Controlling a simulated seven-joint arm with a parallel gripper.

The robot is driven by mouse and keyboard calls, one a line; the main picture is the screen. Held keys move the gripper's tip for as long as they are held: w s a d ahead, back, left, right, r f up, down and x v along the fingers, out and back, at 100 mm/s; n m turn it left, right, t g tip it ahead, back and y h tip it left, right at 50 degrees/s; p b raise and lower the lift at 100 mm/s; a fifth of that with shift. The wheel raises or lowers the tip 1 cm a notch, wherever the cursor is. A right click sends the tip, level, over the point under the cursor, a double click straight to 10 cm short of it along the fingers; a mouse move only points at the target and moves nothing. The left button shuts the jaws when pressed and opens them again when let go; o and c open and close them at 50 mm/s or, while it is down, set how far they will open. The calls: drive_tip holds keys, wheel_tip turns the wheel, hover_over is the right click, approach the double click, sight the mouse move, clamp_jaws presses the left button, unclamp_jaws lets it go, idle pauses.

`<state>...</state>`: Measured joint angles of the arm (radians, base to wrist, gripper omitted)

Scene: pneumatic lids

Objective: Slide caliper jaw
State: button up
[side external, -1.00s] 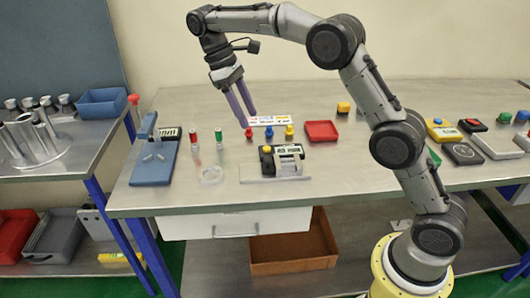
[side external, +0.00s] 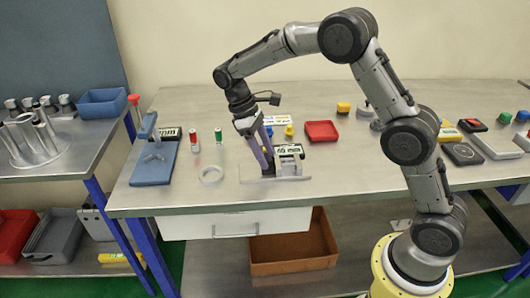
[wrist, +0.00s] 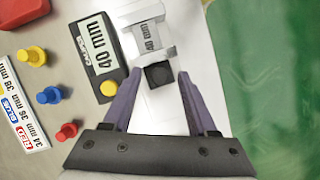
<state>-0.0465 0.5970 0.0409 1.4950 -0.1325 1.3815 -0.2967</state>
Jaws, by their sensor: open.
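The caliper (side external: 290,153) stands on a grey base plate near the table's front middle. In the wrist view it shows a black display box (wrist: 92,45) reading "40 mm", a yellow button (wrist: 110,89), a white jaw block (wrist: 145,25) also labelled "40 mm", and a small black block (wrist: 159,74). My gripper (side external: 267,168) is low over the caliper's left part. Its purple fingers (wrist: 160,76) are open, with the black block between their tips in the wrist view. I cannot tell whether they touch it. In the side view my fingers partly hide the caliper.
Red (wrist: 66,132), blue (wrist: 48,95) and yellow (wrist: 33,56) pegs stand behind the caliper beside a size label card (wrist: 22,105). A red tray (side external: 321,131) is at the back right. A clear ring (side external: 211,174) and blue device (side external: 154,163) lie left.

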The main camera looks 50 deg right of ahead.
drive_tip(key=shift+c, duration=0.2)
clamp_jaws()
idle(1.1)
